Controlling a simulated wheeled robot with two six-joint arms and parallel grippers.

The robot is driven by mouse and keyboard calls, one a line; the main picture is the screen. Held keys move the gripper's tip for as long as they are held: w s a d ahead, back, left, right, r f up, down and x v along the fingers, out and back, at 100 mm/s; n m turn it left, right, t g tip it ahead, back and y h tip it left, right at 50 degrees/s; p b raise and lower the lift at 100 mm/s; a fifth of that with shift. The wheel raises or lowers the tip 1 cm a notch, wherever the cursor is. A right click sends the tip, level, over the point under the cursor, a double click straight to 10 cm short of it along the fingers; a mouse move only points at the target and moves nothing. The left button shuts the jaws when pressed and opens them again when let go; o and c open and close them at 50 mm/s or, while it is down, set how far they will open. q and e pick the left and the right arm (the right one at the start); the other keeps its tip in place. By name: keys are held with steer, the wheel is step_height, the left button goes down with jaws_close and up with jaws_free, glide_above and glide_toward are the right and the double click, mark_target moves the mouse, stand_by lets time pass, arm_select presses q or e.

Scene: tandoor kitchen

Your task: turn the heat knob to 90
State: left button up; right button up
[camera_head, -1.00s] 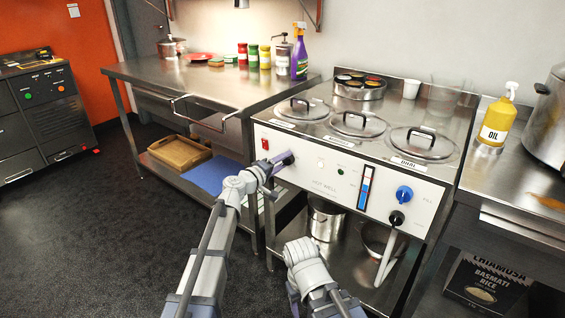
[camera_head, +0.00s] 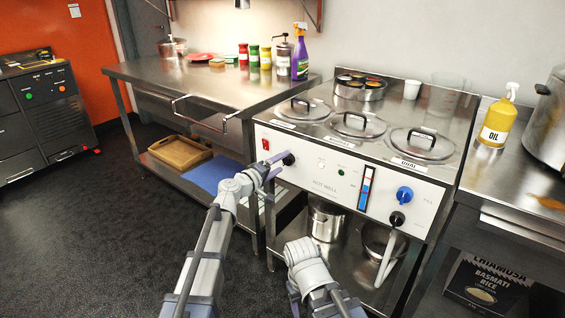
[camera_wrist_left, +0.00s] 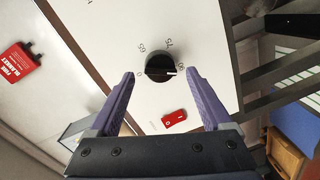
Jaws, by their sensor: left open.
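The heat knob (camera_head: 289,158) is black and round, on the left of the white front panel (camera_head: 330,187) of the hot well. In the left wrist view the knob (camera_wrist_left: 159,66) sits amid the printed marks 0, 65, 75 and 90. Its white pointer end lies to the right, near the 90 mark. My left gripper (camera_head: 279,163) is open just in front of the knob. In the left wrist view its purple fingertips (camera_wrist_left: 160,72) are spread on either side of the knob, with gaps between. My right arm shows low in the head view; its gripper does not show.
A red switch (camera_head: 265,144) is near the heat knob. A blue knob (camera_head: 404,194) and a black valve (camera_head: 397,218) are on the panel's right. Lidded wells (camera_head: 353,124) are on top. A steel table (camera_head: 190,82) stands left. Open floor lies in front.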

arm_select(q)
steer(key=v, duration=0.6)
